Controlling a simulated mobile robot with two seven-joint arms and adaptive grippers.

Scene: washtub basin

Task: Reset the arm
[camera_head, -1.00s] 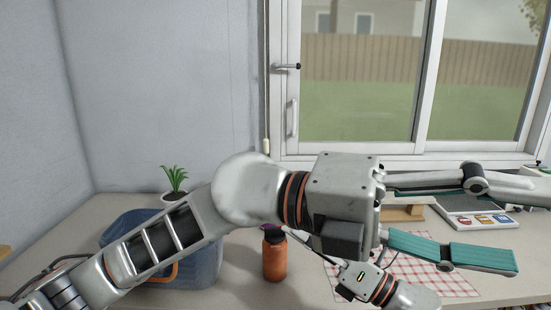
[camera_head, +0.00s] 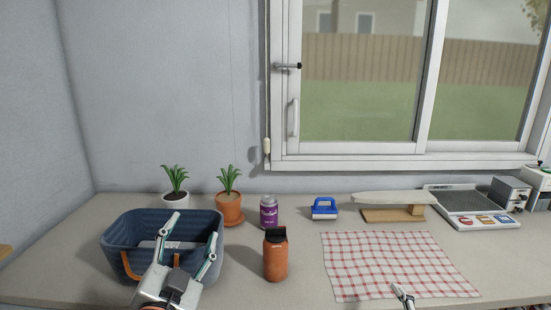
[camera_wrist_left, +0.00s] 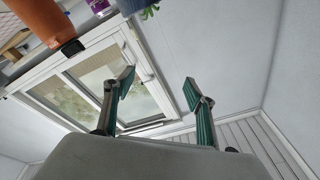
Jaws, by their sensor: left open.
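My left gripper (camera_head: 193,231) is open and empty in the head view. It comes up from the bottom left, with its two fingers spread in front of the dark blue basin (camera_head: 118,232) and overlapping it in the picture. In the left wrist view the fingers (camera_wrist_left: 160,88) stand wide apart with nothing between them, against the window and wall. Only a small part of my right gripper (camera_head: 404,294) shows at the bottom edge, over the checked cloth. Whether it is open or shut is unclear.
An orange bottle (camera_head: 275,258) stands right of the basin. Behind are two potted plants (camera_head: 174,199) (camera_head: 230,208), a purple can (camera_head: 269,212) and a blue-handled brush (camera_head: 324,209). A checked cloth (camera_head: 390,262), small ironing board (camera_head: 393,198) and scale (camera_head: 470,205) are at right.

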